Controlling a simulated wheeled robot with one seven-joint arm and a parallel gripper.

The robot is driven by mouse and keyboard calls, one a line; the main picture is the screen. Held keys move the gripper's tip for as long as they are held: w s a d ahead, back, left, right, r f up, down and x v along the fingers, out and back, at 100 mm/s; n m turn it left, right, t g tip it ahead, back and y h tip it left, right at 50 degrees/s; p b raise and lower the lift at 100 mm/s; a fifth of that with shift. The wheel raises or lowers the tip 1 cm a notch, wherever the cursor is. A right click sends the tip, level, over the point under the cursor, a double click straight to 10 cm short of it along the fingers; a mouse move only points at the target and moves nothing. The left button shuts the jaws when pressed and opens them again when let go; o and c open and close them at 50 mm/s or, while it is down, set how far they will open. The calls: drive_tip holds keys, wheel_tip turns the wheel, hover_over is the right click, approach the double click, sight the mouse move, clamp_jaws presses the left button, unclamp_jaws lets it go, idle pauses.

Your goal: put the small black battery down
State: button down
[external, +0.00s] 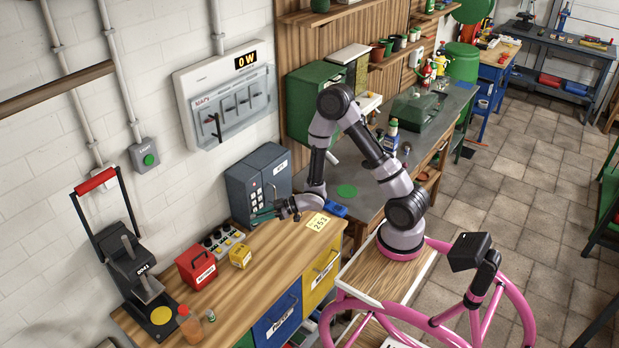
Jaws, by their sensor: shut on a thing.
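My gripper (264,214) is at the back of the wooden workbench (262,265), just in front of the dark grey keypad box. It points left and is shut on the small black battery. The battery is too small and dark to make out clearly between the fingers. I cannot tell the exact gap between the gripper and the bench top.
A grey keypad box (259,183) stands behind my gripper. A button panel (222,241), a yellow box (240,257) and a red box (196,268) stand to its left. A black press (133,270) and an orange bottle (189,324) are farther left. Bare wood lies in front.

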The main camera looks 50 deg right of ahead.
wheel_tip(320, 180, down, 12)
drive_tip(key=shift+r, duration=0.25)
idle(0.3)
drive_tip(key=shift+f, duration=0.15)
drive_tip(key=shift+s+d+f, duration=0.1)
drive_tip(key=shift+s+f, duration=0.05)
drive_tip(key=shift+f, duration=0.35)
drive_tip(key=c, duration=0.6)
unclamp_jaws()
drive_tip(key=shift+f, duration=0.1)
drive_tip(key=shift+r, duration=0.4)
drive_tip(key=v, duration=0.7)
drive_tip(key=shift+d+r, duration=0.1)
drive_tip(key=shift+r, duration=0.25)
